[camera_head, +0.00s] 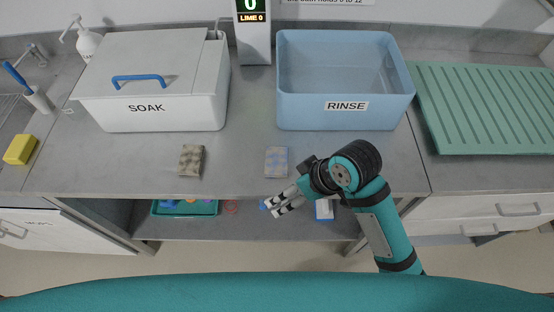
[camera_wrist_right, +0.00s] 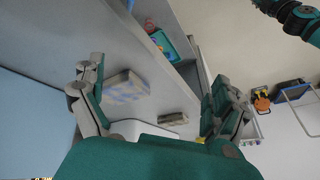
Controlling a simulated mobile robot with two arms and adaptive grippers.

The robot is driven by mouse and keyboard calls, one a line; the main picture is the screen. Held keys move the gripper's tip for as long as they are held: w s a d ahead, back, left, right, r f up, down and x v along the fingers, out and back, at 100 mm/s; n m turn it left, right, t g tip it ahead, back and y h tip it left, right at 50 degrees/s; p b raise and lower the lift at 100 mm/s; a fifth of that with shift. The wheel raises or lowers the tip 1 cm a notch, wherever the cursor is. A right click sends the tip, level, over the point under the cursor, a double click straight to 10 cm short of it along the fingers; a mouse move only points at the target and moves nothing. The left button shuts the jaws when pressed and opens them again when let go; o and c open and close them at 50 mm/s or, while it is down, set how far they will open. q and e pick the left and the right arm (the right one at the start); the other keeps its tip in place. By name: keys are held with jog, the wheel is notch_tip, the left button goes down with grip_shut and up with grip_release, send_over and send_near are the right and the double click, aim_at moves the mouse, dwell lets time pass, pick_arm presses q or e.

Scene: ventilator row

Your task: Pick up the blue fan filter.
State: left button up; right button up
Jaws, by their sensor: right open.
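The blue fan filter (camera_head: 276,161), a small flat grey-blue patterned pad, lies near the front edge of the grey counter, below the rinse tub. In the right wrist view it shows as a patterned block (camera_wrist_right: 126,88) between the finger lines, closer to the left finger. My right gripper (camera_head: 276,205) is open and empty. It is in front of the counter edge, below the filter in the head view and apart from it. It also shows in the right wrist view (camera_wrist_right: 156,78). My left gripper is not in view.
A tan-grey filter (camera_head: 191,160) lies left on the counter. The white SOAK box (camera_head: 150,95) and blue RINSE tub (camera_head: 345,108) stand behind. A green ribbed mat (camera_head: 485,105) is right. A shelf below holds a green tray (camera_head: 160,211). Counter between the filters is clear.

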jog(key=w+a+r+n+g, duration=0.2)
jog(key=w+a+r+n, duration=0.3)
jog(key=a+r+n, duration=0.15)
jog(key=w+d+r+n+h, duration=0.25)
jog(key=w+r+h, duration=0.25)
jog(key=r, duration=0.3)
jog(key=p, duration=0.2)
send_over(277, 160)
jog(key=shift+g, duration=0.3)
notch_tip(277, 160, down, 12)
jog(key=shift+r, duration=0.25)
notch_tip(277, 160, down, 5)
jog(key=shift+r+p, duration=0.1)
jog(key=shift+p, duration=1)
jog(key=shift+f, duration=0.3)
jog(key=c, duration=0.9)
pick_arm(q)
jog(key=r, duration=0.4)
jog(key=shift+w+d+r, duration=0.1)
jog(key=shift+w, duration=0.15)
pick_arm(e)
jog(key=shift+r, duration=0.1)
